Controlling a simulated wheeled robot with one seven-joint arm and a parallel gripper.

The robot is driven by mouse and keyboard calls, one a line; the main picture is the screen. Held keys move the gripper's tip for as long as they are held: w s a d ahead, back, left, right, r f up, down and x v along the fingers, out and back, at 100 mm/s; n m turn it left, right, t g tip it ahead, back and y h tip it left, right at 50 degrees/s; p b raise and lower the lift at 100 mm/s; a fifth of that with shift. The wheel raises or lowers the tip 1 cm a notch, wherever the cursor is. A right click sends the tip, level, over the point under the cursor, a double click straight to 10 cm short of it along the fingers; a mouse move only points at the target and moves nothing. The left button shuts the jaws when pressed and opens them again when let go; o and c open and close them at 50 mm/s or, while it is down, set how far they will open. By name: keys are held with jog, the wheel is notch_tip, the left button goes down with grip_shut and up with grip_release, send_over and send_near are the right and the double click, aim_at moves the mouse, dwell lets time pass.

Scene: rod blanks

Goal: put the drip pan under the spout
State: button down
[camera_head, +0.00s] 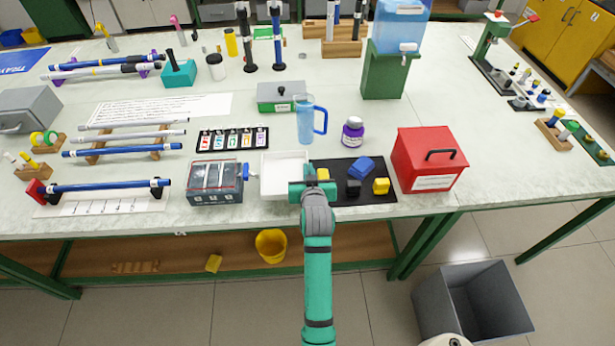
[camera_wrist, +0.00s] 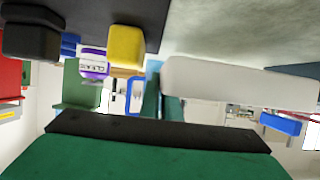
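My gripper (camera_head: 309,184) is at the pan's right end. In the wrist view, the pan's pale wall (camera_wrist: 235,78) runs right from my two close-set fingers (camera_wrist: 162,102). One finger is outside the wall and the other partly hidden behind it, so they appear shut on the rim. A blue water container (camera_head: 400,20) with a white spout (camera_head: 407,47) stands on a green stand (camera_head: 385,75) farther back.
A black mat (camera_head: 350,196) with blue, black and yellow blocks lies right of my gripper. A red box (camera_head: 428,160) stands beyond it. A blue jug (camera_head: 306,122), a purple-labelled jar (camera_head: 353,132) and a green-grey case (camera_head: 281,97) stand behind the pan.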

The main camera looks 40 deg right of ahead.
jog(key=shift+s+f, duration=0.1)
jog(key=shift+f, duration=1.55)
jog(key=c, duration=2.4)
grip_release()
jog(key=shift+f, duration=0.15)
jog(key=shift+c, duration=0.2)
jog(key=shift+o, duration=0.8)
